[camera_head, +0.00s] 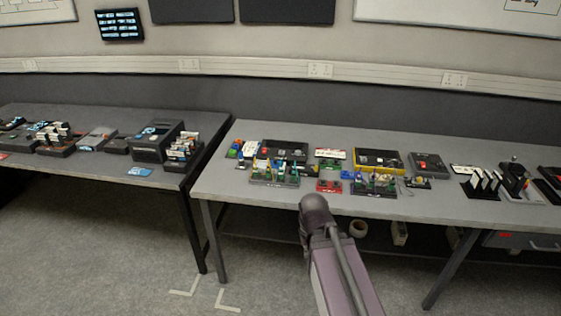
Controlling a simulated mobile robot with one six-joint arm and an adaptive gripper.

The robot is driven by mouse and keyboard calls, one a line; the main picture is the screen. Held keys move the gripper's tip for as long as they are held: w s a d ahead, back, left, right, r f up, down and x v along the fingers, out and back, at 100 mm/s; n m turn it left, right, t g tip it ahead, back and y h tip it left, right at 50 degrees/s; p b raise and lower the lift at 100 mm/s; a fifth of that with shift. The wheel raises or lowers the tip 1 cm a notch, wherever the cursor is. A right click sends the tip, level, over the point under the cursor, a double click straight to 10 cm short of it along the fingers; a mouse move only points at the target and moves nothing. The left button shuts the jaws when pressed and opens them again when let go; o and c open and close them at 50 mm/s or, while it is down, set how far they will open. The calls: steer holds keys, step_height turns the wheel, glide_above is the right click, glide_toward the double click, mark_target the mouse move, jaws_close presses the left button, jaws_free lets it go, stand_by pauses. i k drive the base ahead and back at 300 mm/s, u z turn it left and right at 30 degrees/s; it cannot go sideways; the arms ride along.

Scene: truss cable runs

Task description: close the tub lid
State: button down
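I cannot make out a tub or its lid for certain; the things on the tables are small in this view. A dark box with a yellow edge (378,158) and a black box (284,150) stand toward the back of the right table. A larger dark box (157,141) stands on the left table. I cannot tell whether any of them is the tub. My arm rises from the bottom middle to a rounded dark joint in front of the right table's front edge. My gripper does not show.
The right table (449,206) holds racks of small coloured parts (274,175), a red block (329,186) and black stands (487,183). The left table (98,167) holds several dark boxes. A roll (358,228) lies on the shelf below. Floor at lower left is clear.

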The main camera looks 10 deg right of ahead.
mark_target(275, 164)
steer(key=z, duration=0.05)
steer(key=i, duration=1)
steer(key=u, duration=0.05)
